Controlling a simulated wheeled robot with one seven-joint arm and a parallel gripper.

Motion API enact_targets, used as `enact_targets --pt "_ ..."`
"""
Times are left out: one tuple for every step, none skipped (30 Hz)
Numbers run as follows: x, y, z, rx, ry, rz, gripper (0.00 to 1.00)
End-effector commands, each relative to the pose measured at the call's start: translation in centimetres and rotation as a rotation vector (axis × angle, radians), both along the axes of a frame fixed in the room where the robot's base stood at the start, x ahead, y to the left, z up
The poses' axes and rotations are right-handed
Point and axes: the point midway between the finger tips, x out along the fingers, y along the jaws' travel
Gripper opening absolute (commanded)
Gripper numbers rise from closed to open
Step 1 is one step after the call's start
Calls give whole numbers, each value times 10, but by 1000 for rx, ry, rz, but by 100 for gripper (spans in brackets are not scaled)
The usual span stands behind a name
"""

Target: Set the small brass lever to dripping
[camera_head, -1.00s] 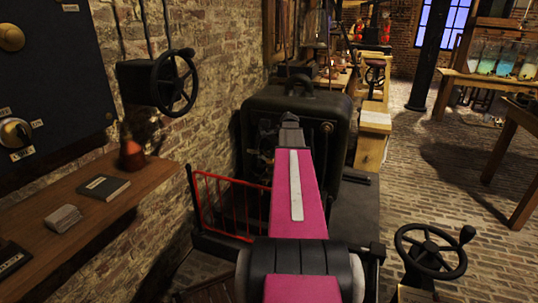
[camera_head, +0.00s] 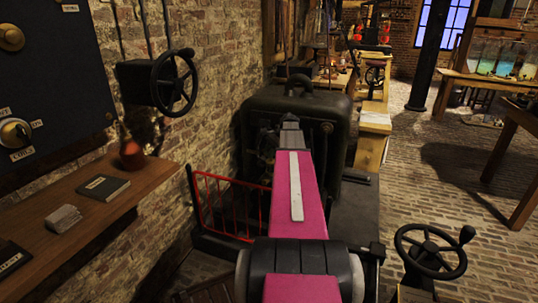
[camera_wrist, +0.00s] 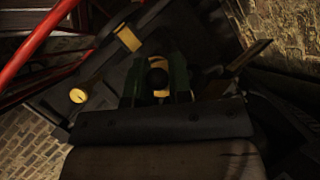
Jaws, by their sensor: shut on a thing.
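In the wrist view, my gripper (camera_wrist: 157,84) is closed around a small brass-coloured piece with a dark round knob (camera_wrist: 158,77). It looks like the small brass lever, but its arm and base are hidden in shadow and by the fingers. A dark plate lies behind it, with a yellow tag (camera_wrist: 128,38) and a round brass-rimmed disc (camera_wrist: 78,96); I cannot read any marking on them.
A red railing (camera_head: 225,205) stands left of my arm. A wooden shelf (camera_head: 150,178) with a book (camera_head: 103,187) runs along the brick wall at left, below a black handwheel (camera_head: 174,83). Another handwheel (camera_head: 430,251) is at lower right. Brick floor is open at right.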

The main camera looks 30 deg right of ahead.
Motion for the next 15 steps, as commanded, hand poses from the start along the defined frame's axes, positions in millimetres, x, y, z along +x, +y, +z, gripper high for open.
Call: enact_targets --pt "4 -4 0 24 21 0 0" --pt "4 -4 0 37 34 -1 0" --pt "4 -4 1 52 47 0 0" --pt "4 -5 1 59 54 0 0" --pt "4 -5 2 65 60 0 0" --pt "4 -4 2 71 65 1 0" --pt "3 -4 2 73 67 0 0" --pt "3 -4 2 74 68 0 0" --pt "3 -4 2 74 68 0 0" --pt "3 -4 2 73 67 0 0" --pt "3 -4 2 73 67 0 0" --pt "3 -4 2 73 67 0 0" --pt "3 -4 2 73 67 0 0" --pt "3 -4 2 73 67 0 0" --pt "3 -4 2 72 67 0 26"
